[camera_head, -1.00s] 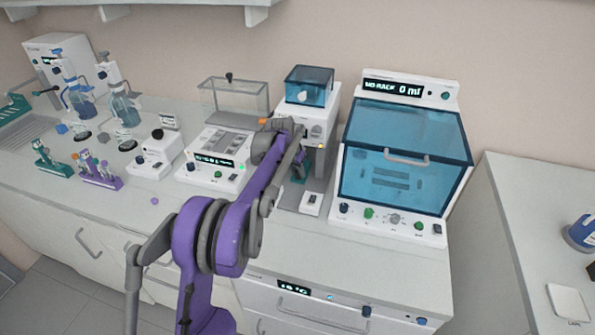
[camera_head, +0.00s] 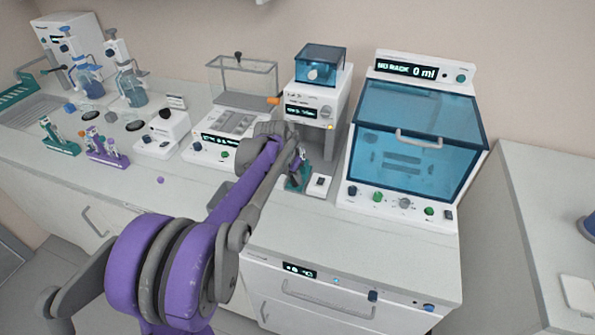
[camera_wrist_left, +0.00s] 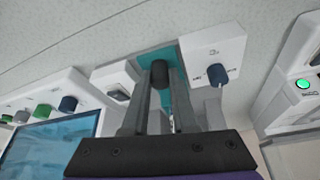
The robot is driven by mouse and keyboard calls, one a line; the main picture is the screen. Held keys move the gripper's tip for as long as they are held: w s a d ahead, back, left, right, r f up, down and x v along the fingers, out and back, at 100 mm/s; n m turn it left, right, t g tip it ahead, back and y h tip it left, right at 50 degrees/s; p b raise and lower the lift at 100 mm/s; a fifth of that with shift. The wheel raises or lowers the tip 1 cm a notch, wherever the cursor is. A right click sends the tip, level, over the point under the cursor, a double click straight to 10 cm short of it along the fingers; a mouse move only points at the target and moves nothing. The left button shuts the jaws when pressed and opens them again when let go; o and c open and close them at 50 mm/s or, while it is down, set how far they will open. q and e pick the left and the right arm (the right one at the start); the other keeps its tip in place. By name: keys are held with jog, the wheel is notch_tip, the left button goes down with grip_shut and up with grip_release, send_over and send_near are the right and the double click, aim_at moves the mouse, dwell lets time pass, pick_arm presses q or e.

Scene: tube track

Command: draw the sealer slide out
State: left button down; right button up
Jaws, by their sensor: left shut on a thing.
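The sealer (camera_head: 301,105) is a white unit with a blue clear top, standing at the back of the bench left of the large blue-windowed cabinet. Its teal slide (camera_head: 296,185) lies out in front of it on the bench. In the left wrist view the teal plate (camera_wrist_left: 150,57) shows beyond my fingers, with a dark upright knob (camera_wrist_left: 159,73) on it. My left gripper (camera_head: 299,155) is shut on this knob; it also shows in the left wrist view (camera_wrist_left: 160,95). My arm hides part of the slide and the sealer's lower front. My right gripper is not in view.
A small white switch box (camera_head: 318,187) sits close right of the slide. The cabinet (camera_head: 410,150) stands to its right. A white device with a display (camera_head: 213,140) is to the left. Bare bench lies in front.

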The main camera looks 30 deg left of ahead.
pick_arm(q)
jog(key=shift+s, duration=0.15)
jog(key=c, duration=1.1)
grip_release()
jog(key=o, duration=0.4)
jog(key=shift+s, duration=0.15)
